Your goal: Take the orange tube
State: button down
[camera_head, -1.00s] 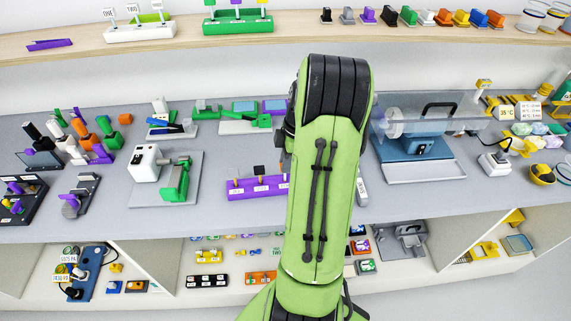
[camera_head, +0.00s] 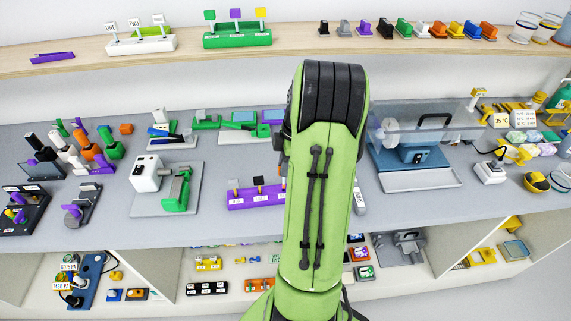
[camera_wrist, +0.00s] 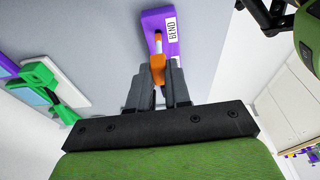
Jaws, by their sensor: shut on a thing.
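My gripper (camera_wrist: 159,82) is shut on the orange tube (camera_wrist: 157,63) in the wrist view, with a finger on each side of it. Just beyond the tube is one end of a purple rack (camera_wrist: 151,18) with a white label reading BEND. I cannot tell whether the tube is still seated in the rack or clear of it. In the head view the purple rack (camera_head: 243,203) stands on the grey bench, its right end beside my arm. My arm hides the gripper there.
A grey-based green and white device (camera_head: 176,190) stands left of the rack. A blue machine with a clear cover (camera_head: 408,155) stands to the right of my arm. Green pieces (camera_wrist: 40,75) lie at the left in the wrist view. A shelf (camera_head: 330,45) runs behind the bench.

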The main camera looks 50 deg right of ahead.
jog(key=shift+r, duration=0.15)
notch_tip(320, 180, up, 5)
jog(key=p, duration=0.4)
